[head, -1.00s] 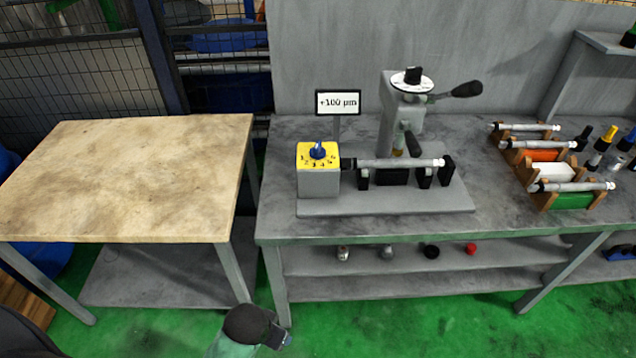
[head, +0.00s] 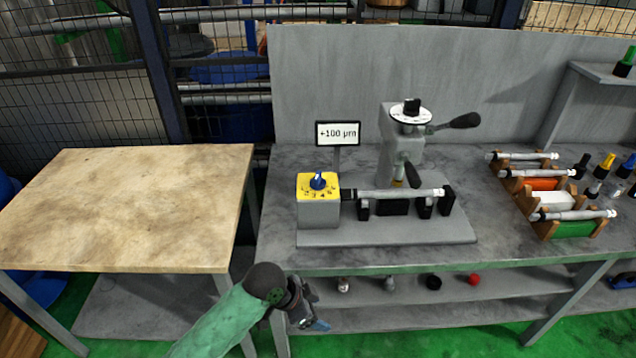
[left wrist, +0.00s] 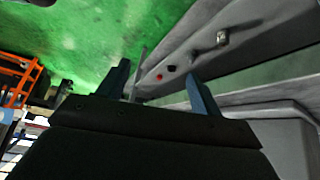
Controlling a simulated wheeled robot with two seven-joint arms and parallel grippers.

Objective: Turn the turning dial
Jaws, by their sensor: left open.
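The grinder stands on the grey workbench. A yellow-topped box (head: 318,209) on its left end carries a blue dial knob (head: 318,181) with numbers around it. A second dial, a white disc (head: 411,115) with a black knob (head: 411,105), sits on top of the grinder's upright head. My left gripper (head: 318,325) is in front of the bench, below the tabletop edge and apart from both dials. In the left wrist view its two fingers (left wrist: 158,95) are spread with nothing between them. My right gripper is not in view.
A sign (head: 338,133) reads +100 µm behind the yellow box. A black-handled lever (head: 460,121) sticks out right of the grinder head. A rack of cylindrical parts (head: 570,229) stands at the right. A wooden table (head: 125,205) at the left is bare.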

